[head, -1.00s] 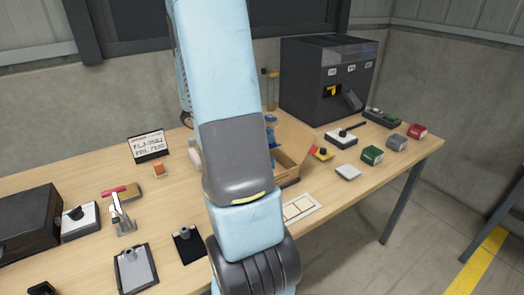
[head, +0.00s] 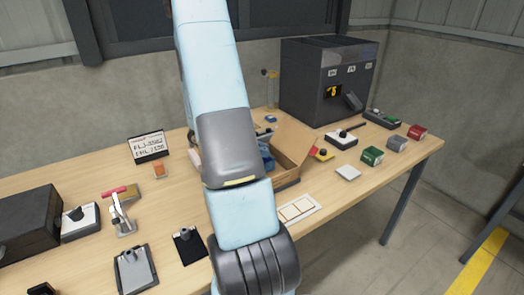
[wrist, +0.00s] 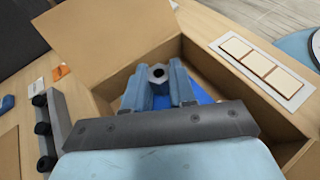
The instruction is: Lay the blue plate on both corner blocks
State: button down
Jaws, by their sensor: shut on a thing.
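My gripper (wrist: 159,88) is inside the open cardboard box. Its blue fingers are shut on a grey hexagonal post with a round hole, which seems to stand on the blue plate. The bright blue plate (wrist: 199,93) shows only in part, between and behind the fingers, low in the box. In the head view, the gripper (head: 266,155) is a small blue shape at the box, partly behind my arm. I cannot make out the two corner blocks in either view.
The cardboard box (head: 290,170) has a raised flap (wrist: 105,38) close to my gripper. A white card with three pale squares (head: 298,208) lies in front of it. A dark machine (head: 326,85) stands behind. A clamp (head: 121,218) and other fixtures occupy the left.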

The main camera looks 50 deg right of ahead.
jog(key=shift+f, duration=0.8)
jog(key=c, duration=0.9)
grip_release()
